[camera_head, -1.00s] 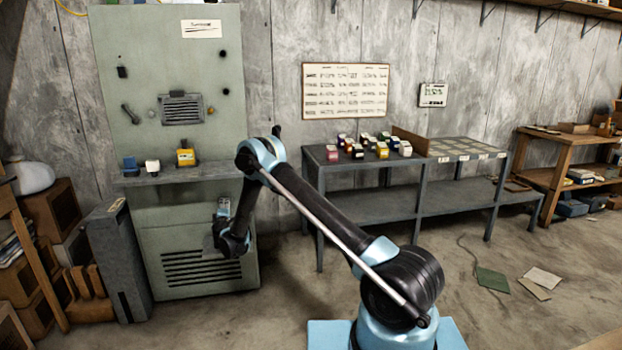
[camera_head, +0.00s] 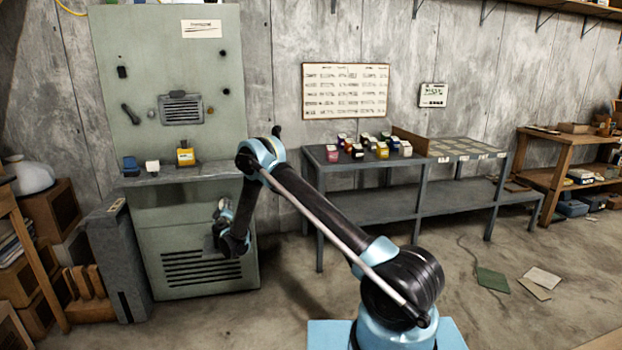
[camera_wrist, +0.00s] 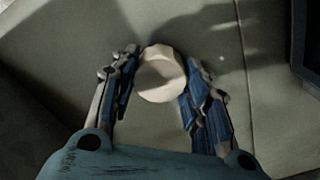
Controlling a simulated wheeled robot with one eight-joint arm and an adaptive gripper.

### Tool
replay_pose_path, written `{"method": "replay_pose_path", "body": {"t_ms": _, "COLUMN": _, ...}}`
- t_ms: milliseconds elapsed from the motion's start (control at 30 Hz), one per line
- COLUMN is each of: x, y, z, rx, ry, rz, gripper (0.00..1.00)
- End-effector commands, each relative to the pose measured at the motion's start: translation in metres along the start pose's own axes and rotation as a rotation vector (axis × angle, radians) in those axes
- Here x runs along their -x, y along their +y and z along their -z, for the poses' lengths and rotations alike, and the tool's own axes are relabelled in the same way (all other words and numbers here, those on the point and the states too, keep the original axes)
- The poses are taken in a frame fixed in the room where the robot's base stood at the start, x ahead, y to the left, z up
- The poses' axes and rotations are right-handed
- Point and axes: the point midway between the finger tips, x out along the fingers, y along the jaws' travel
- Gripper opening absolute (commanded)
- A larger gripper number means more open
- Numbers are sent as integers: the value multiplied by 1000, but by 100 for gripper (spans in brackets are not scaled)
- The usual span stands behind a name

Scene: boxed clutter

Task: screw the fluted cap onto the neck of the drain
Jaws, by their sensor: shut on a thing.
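The cap, a cream round piece (camera_wrist: 160,74), sits between the two blue-padded fingers of my gripper (camera_wrist: 163,66) in the wrist view. My gripper is shut on it, with a finger on either side. Its fluting is too small to make out. The neck of the drain is not visible in either view; the cap and hand may hide it. In the head view my gripper (camera_head: 211,243) is low against the front of the grey-green cabinet (camera_head: 205,225), above its slotted vent. The cap cannot be made out there.
A ledge (camera_head: 190,173) on the cabinet, above my gripper, carries small blue, white and yellow items. A grey box (camera_head: 122,260) stands left of the cabinet. A metal table (camera_head: 390,207) with several small jars stands to the right. The floor between shows free room.

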Motion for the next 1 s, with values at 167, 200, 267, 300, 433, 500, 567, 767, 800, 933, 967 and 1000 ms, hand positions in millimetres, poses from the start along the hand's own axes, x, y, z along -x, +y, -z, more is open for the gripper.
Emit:
{"method": "replay_pose_path", "body": {"t_ms": 167, "x": 0, "y": 1, "z": -1, "rx": -181, "ry": -2, "rz": -1, "gripper": 21}}
{"method": "replay_pose_path", "body": {"t_ms": 200, "x": 0, "y": 1, "z": -1, "rx": -220, "ry": -2, "rz": -1, "gripper": 21}}
{"method": "replay_pose_path", "body": {"t_ms": 267, "x": -1, "y": 0, "z": -1, "rx": -268, "ry": -2, "rz": -1, "gripper": 21}}
{"method": "replay_pose_path", "body": {"t_ms": 300, "x": -1, "y": 0, "z": -1, "rx": -294, "ry": -2, "rz": -1, "gripper": 21}}
{"method": "replay_pose_path", "body": {"t_ms": 433, "x": -1, "y": 0, "z": -1, "rx": -333, "ry": -1, "rz": -1, "gripper": 21}}
{"method": "replay_pose_path", "body": {"t_ms": 500, "x": -1, "y": 0, "z": -1, "rx": -335, "ry": -1, "rz": -1, "gripper": 21}}
{"method": "replay_pose_path", "body": {"t_ms": 567, "x": -1, "y": 0, "z": -1, "rx": -334, "ry": -2, "rz": -2, "gripper": 21}}
{"method": "replay_pose_path", "body": {"t_ms": 767, "x": 0, "y": 0, "z": -1, "rx": -333, "ry": -1, "rz": -1, "gripper": 49}}
{"method": "replay_pose_path", "body": {"t_ms": 800, "x": 0, "y": 0, "z": -1, "rx": -333, "ry": -1, "rz": -1, "gripper": 49}}
{"method": "replay_pose_path", "body": {"t_ms": 933, "x": 0, "y": 0, "z": 0, "rx": -332, "ry": -1, "rz": -1, "gripper": 49}}
{"method": "replay_pose_path", "body": {"t_ms": 967, "x": 0, "y": 0, "z": 0, "rx": -332, "ry": -1, "rz": -1, "gripper": 49}}
{"method": "replay_pose_path", "body": {"t_ms": 1000, "x": 0, "y": 0, "z": 0, "rx": -332, "ry": 0, "rz": 0, "gripper": 49}}
